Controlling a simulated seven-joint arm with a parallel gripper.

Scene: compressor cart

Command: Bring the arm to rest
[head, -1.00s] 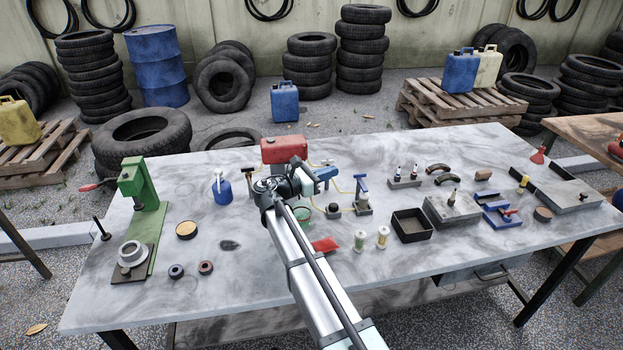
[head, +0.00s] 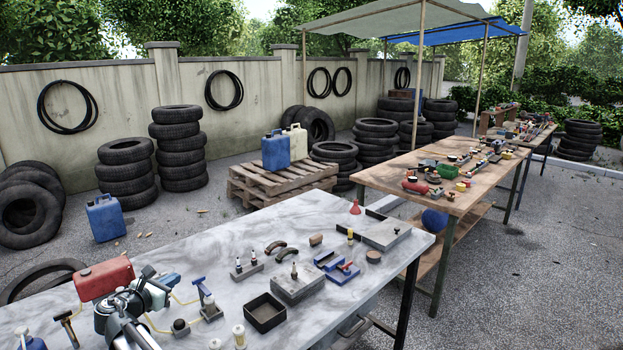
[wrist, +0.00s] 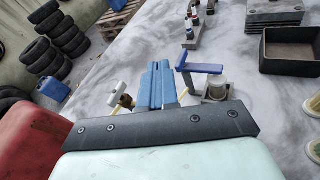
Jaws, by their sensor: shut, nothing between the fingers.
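My gripper (head: 168,281) is at the lower left of the head view, above the marble-topped table (head: 340,225), beside the red tank (head: 104,277). In the wrist view its blue fingers (wrist: 158,82) lie together, shut with nothing between them. They point away over the table. A small blue-handled stand (head: 205,295) is just right of the fingers and also shows in the wrist view (wrist: 200,69). My arm enters from the bottom of the head view, and most of it is cut off.
A black open tray (head: 265,312), a grey block (head: 298,289) and a blue vise-like tool (head: 337,267) stand to the right. A hammer (head: 66,327) is at the left. A second, wooden table (head: 395,185) with tools stands beyond. Bare tabletop lies behind the small items.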

